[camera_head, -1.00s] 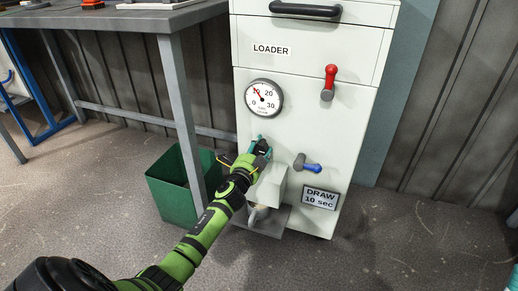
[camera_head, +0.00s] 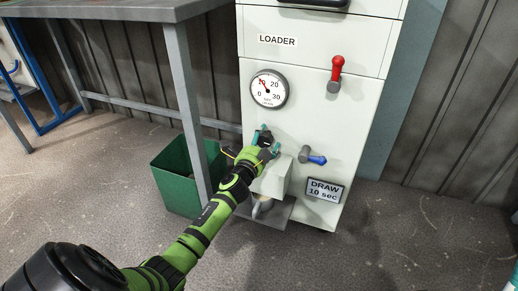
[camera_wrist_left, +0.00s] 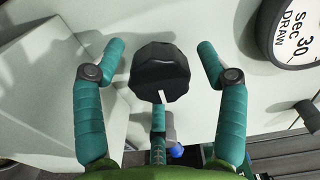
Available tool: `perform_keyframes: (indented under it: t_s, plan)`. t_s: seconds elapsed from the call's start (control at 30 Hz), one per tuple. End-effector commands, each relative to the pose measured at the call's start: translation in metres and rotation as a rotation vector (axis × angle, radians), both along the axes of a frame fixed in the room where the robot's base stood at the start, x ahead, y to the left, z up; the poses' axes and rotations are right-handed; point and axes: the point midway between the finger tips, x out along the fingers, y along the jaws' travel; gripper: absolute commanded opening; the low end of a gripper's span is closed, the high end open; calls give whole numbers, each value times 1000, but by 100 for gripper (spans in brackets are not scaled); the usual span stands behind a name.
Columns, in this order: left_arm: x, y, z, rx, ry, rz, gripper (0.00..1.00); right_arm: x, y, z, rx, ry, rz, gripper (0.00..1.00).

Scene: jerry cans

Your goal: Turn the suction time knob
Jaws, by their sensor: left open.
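The black faceted knob (camera_wrist_left: 160,72) with a white pointer mark sits on the pale front of the loader cabinet (camera_head: 345,130). In the left wrist view it lies between the two teal fingers of my left gripper (camera_wrist_left: 163,50), with a gap on each side. In the head view my left gripper (camera_head: 269,139) is at the cabinet front, below the round dial (camera_head: 269,89), and mostly hides the knob. Its fingers are open and hold nothing. The dial reads 0 to 30 seconds, its red needle near 10; part of it also shows in the wrist view (camera_wrist_left: 298,38). My right gripper does not show.
A red-handled lever (camera_head: 337,70) and a blue-handled lever (camera_head: 315,159) stick out to the right. A pale box-shaped housing (camera_head: 275,178) juts out just below my gripper. A green bin (camera_head: 175,180) and a grey table leg (camera_head: 190,110) stand left of the cabinet.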

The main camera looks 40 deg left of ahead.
Motion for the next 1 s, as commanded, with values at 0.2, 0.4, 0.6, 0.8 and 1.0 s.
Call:
perform_keyframes:
  t_s: [0.2,0.4,0.6,0.8,1.0]
  plan:
    - [-33,-8,-1,3,2,-3,73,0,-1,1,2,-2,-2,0]
    - [-73,-18,-1,0,2,-2,73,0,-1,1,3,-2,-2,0]
    - [-102,-25,0,-1,0,-2,73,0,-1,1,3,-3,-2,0]
    - [-112,-27,1,1,-1,-2,73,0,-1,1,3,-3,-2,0]
    - [-112,-27,1,1,-1,-2,73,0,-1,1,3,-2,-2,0]
